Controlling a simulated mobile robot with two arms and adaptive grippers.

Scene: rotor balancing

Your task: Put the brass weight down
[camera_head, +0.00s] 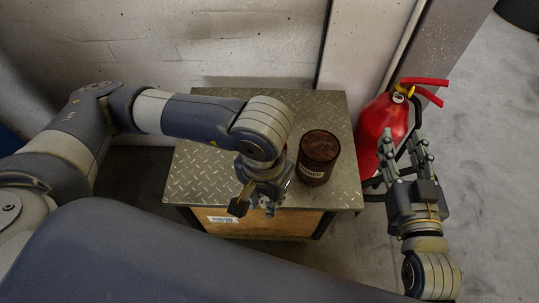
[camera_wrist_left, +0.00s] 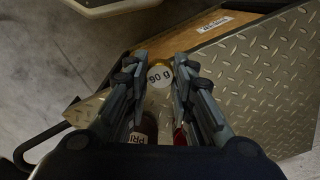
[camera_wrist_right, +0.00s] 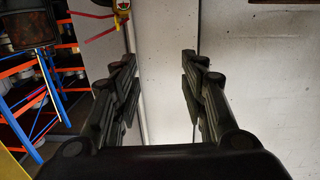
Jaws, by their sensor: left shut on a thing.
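The brass weight (camera_wrist_left: 160,76) shows in the left wrist view as a round piece with a white "90 g" label. It sits between the fingertips of my left gripper (camera_wrist_left: 159,72), which is shut on it. In the head view my left gripper (camera_head: 262,195) is over the front part of the metal-topped stand (camera_head: 205,175), left of the dark can. The weight is not clear there, and I cannot tell whether it touches the stand. My right gripper (camera_head: 405,140) is open and empty, right of the stand; its fingers are apart in the right wrist view (camera_wrist_right: 160,70).
A dark brown can (camera_head: 319,148) stands on the right part of the stand. A red fire extinguisher (camera_head: 382,125) stands on the floor right of the stand. A pale wall (camera_head: 230,40) is behind. The back left of the stand top is clear.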

